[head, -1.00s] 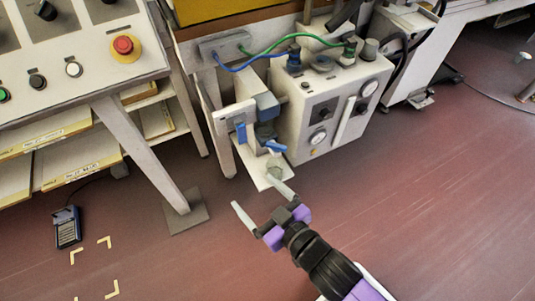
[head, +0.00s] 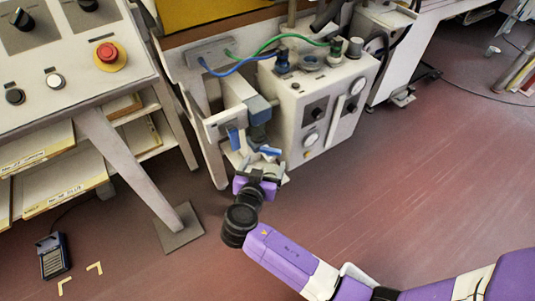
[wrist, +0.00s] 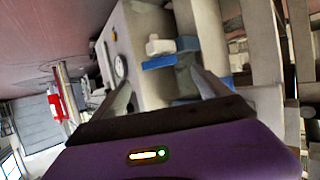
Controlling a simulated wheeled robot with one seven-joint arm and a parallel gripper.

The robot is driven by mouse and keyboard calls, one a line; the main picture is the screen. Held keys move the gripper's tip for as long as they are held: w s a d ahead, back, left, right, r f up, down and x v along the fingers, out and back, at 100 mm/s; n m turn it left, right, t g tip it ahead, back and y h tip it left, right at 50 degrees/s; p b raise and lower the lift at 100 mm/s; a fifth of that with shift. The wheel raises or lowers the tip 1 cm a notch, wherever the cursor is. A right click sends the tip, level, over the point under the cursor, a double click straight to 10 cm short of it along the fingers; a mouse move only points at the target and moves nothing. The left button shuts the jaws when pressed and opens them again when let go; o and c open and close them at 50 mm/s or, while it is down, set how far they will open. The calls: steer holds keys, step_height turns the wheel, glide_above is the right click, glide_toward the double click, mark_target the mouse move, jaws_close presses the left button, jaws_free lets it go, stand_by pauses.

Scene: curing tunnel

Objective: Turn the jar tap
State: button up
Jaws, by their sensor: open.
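The jar tap appears to be the blue lever (head: 270,151) low on the pale fitting beside the grey-white control box. In the wrist view a blue lever (wrist: 159,62) lies between and just beyond my fingertips, below a white piece. My gripper (head: 264,163) is open, right at the blue lever in the head view. Its two fingers (wrist: 155,78) reach forward on either side of the lever in the wrist view. I cannot tell whether either finger touches it. The gripper partly hides the lower fitting and tray in the head view.
The control box (head: 300,112) with gauges stands just right, with blue and green hoses above. A table leg (head: 125,165) and a panel with a red emergency button (head: 107,54) are at left. A blue-grey pedal (head: 54,256) lies lower left.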

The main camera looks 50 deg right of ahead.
mark_target(270, 151)
steer(key=x, duration=0.7)
steer(key=shift+s, duration=0.1)
steer(key=shift+c, duration=0.2)
steer(key=c, duration=1.3)
